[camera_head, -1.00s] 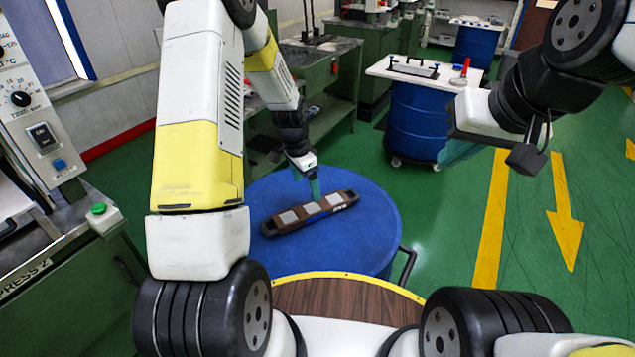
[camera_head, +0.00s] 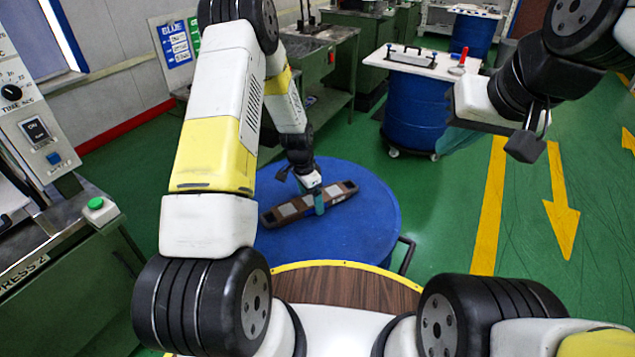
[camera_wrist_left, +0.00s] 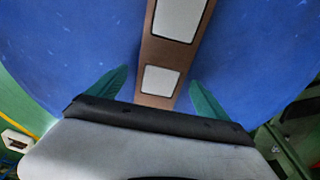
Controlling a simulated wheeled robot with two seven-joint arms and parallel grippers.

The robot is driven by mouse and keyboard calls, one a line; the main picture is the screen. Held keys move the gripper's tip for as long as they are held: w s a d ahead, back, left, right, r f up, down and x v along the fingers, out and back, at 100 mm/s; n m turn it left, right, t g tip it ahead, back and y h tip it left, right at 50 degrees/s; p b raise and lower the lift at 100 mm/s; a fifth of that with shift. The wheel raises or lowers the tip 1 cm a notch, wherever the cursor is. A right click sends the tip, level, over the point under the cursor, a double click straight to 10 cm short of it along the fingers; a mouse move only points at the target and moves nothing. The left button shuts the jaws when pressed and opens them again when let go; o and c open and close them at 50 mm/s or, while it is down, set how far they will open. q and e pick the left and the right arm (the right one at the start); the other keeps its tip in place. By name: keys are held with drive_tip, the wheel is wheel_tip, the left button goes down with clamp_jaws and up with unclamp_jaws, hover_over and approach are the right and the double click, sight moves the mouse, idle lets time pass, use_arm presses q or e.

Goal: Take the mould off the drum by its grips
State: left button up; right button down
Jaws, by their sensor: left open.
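The mould is a long, narrow brown bar with dark ends and pale square plates. It lies flat on the blue drum (camera_head: 355,235), slanting up to the right in the head view (camera_head: 289,209). My left gripper (camera_head: 317,200) is over the bar's middle. In the left wrist view its two green fingers (camera_wrist_left: 160,76) are open, one on either side of the mould (camera_wrist_left: 164,54). A gap shows beside each finger, and nothing is held. The bar's ends are outside the wrist view. My right gripper (camera_head: 462,138) is at the upper right, away from the drum; its opening is unclear.
A second blue drum (camera_head: 415,112) with a white top (camera_head: 400,64) stands behind, carrying a tray and a red-handled item. A dark handle (camera_head: 405,254) sticks out beside the near drum. Green machines stand on the left; green floor is clear on the right.

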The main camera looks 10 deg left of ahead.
use_arm(q)
drive_tip(key=c, duration=1.9)
clamp_jaws()
drive_tip(key=shift+r, duration=0.2)
